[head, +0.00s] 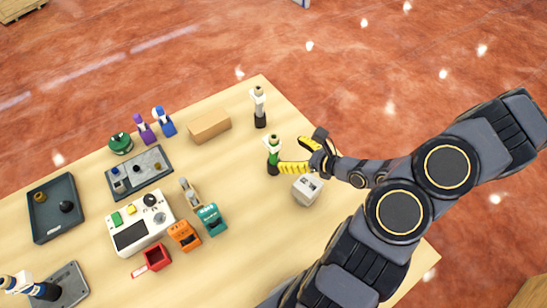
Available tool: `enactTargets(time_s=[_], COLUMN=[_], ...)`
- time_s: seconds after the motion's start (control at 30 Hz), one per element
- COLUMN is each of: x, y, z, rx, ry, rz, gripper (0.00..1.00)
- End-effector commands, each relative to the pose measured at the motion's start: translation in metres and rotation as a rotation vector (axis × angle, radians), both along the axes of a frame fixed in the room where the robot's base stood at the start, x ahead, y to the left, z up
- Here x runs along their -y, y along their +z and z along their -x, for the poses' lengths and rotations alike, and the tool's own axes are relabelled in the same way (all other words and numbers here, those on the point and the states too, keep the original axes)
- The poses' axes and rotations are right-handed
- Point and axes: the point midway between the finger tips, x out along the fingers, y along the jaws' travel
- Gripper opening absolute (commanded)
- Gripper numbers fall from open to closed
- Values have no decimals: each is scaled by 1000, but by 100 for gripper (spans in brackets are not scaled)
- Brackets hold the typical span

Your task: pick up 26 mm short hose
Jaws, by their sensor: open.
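My gripper (289,155) is open, its yellow fingers spread and pointing left above the right part of the table. I see nothing between the fingers; whether a finger touches the green piece cannot be told. A similar upright piece with a white middle and black base (259,107) stands farther back. No label or size is readable, so I cannot tell which piece is the 26 mm short hose.
A small grey-white box (307,190) stands close below my gripper. A tan block (209,127) lies to the left. Farther left are a white panel device (139,225), orange (185,236) and teal (212,220) holders, a grey tray (140,174) and a dark tray (44,224).

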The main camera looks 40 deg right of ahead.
Motion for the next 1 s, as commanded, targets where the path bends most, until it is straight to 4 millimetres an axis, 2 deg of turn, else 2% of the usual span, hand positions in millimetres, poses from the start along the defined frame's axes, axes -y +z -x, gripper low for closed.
enactTargets(time_s=[0.37,0.7,1.0], x=[-12,-25,-25], y=[-11,-23,-24], z=[-28,-64,-66], rx=[-1,1,0], ry=[6,5,1], rz=[-1,-1,-2], gripper=[68,68,68])
